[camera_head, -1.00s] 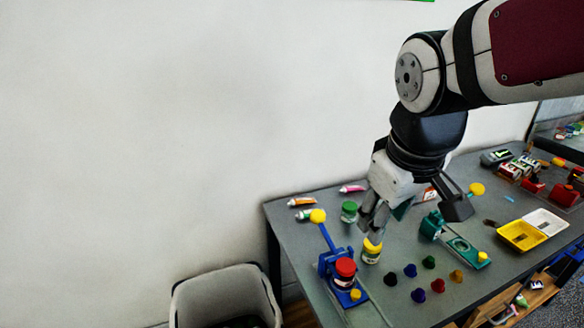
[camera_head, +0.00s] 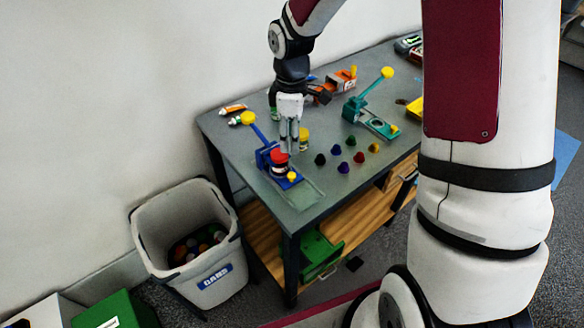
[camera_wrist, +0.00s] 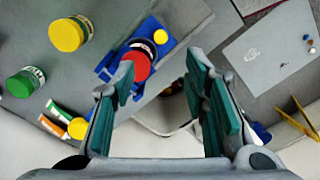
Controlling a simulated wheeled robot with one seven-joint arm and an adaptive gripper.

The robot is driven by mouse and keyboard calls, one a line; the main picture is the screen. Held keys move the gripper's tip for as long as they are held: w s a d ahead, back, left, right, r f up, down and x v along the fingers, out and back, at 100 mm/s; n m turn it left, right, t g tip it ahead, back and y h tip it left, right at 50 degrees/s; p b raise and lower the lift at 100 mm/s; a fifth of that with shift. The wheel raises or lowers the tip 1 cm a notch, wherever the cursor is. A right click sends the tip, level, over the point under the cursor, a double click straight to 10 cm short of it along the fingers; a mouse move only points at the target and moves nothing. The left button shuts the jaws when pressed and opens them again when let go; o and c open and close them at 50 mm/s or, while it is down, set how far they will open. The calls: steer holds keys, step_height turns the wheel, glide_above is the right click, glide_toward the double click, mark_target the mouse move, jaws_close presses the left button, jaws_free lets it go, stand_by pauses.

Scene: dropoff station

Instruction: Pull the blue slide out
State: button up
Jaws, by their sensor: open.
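The blue press (camera_head: 262,157) stands near the left front part of the table, with a raised lever ending in a yellow knob (camera_head: 248,118). A red-lidded jar (camera_head: 279,156) sits on it. Its blue slide (camera_head: 285,183) has a small yellow knob (camera_head: 292,176) at the front; the wrist view shows the slide (camera_wrist: 151,27) and this knob (camera_wrist: 160,37) beyond the red lid (camera_wrist: 137,66). My gripper (camera_head: 290,148) is open and empty, pointing down beside the red-lidded jar. In the wrist view, the left finger overlaps the edge of the red lid; contact cannot be told.
A yellow-lidded jar (camera_head: 304,141) stands close behind my gripper. A green press (camera_head: 370,119) and several small coloured pieces (camera_head: 344,167) are to the right. A grey bin (camera_head: 188,232) stands on the floor left of the table. The table's front left corner is mostly clear.

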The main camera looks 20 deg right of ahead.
mark_target(291, 175)
step_height(291, 175, down, 13)
steer(key=shift+f+p, duration=0.2)
steer(key=shift+p, duration=0.35)
jaws_close()
